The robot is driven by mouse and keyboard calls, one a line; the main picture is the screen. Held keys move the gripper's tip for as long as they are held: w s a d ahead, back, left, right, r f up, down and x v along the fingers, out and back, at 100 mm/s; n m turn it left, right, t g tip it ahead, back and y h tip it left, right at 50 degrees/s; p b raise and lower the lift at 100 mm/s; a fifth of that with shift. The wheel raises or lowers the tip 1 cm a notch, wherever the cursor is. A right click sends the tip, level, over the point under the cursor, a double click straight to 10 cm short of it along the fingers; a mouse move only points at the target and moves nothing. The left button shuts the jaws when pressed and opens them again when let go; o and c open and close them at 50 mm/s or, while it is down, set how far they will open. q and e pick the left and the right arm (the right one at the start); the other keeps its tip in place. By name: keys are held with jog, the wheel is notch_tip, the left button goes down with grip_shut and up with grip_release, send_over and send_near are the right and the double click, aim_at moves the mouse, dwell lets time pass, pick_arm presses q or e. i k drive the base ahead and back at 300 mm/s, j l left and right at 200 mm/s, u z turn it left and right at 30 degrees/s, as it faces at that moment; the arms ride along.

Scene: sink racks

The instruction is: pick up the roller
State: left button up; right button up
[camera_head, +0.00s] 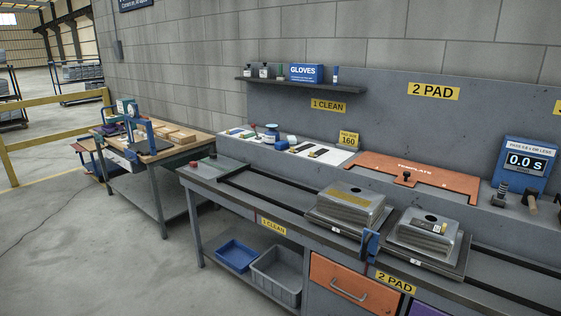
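A tool with a dark cylindrical head and a short wooden handle (531,203) lies on the grey ledge at the far right, in front of the blue timer box. It looks like the roller, but it is small and I cannot be sure. A black ribbed, spring-like piece (501,194) stands just left of it. Another dark item is cut off by the right edge. Neither of my grippers is in view.
An orange template board (415,176) lies left of the tools. Two metal sinks (349,205) (428,232) rest on the rail bench below, with a blue clamp (370,244) between them. Open floor lies at left.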

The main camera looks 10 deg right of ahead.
aim_at(499, 200)
jog(key=z, duration=1.25)
